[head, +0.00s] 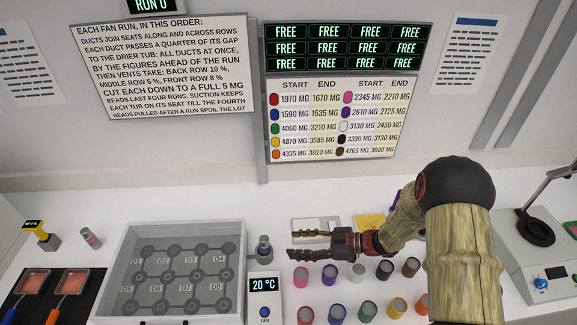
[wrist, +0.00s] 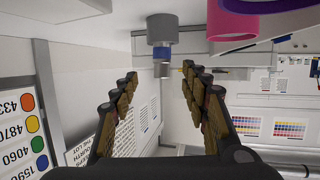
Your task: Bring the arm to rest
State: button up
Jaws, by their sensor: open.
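My gripper (head: 298,244) is at the end of my arm, which reaches in from the right in the head view. It is open and empty, with its fingers pointing left above the bench, near a small grey container (head: 264,249). In the wrist view the two fingers of my gripper (wrist: 160,76) stand apart with nothing between them. A grey and blue container (wrist: 160,38) shows beyond the fingertips. The arm covers part of the bench at the right.
Coloured jars, including a pink one (head: 301,276) and a brown one (head: 410,268), stand in two rows below my gripper. A walled drier tub (head: 119,275) is at left, beside a fan unit (head: 264,298). A stand instrument (head: 537,228) is at right.

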jog(key=shift+w, duration=0.1)
jog(key=w+d+r+m+t+h+b, duration=0.2)
jog(key=w+d+r+m+t+h, duration=0.2)
jog(key=w+d+r+t+h, duration=0.55)
jog(key=s+d+r+m+g+h+b, duration=0.15)
jog(key=d+r+m+h, duration=0.3)
jog(key=d+r, duration=0.5)
jog(key=s+d+r+m+g+h+b, duration=0.1)
jog(key=s+r+m, duration=0.15)
jog(key=s, duration=0.45)
jog(key=s+d+r+m+g+h+b, duration=0.1)
jog(key=s+r+m+b, duration=0.15)
jog(key=s, duration=0.55)
jog(key=s+a+f+m+g+y, duration=0.1)
jog(key=s+a+f, duration=0.1)
jog(key=s, duration=0.6)
jog(key=s+a+f+m+g+y, duration=0.1)
jog(key=s+a, duration=0.3)
jog(key=s, duration=0.4)
jog(key=shift+s+f+g+b, duration=0.3)
jog(key=shift+s+f+g, duration=0.1)
jog(key=shift+g, duration=0.3)
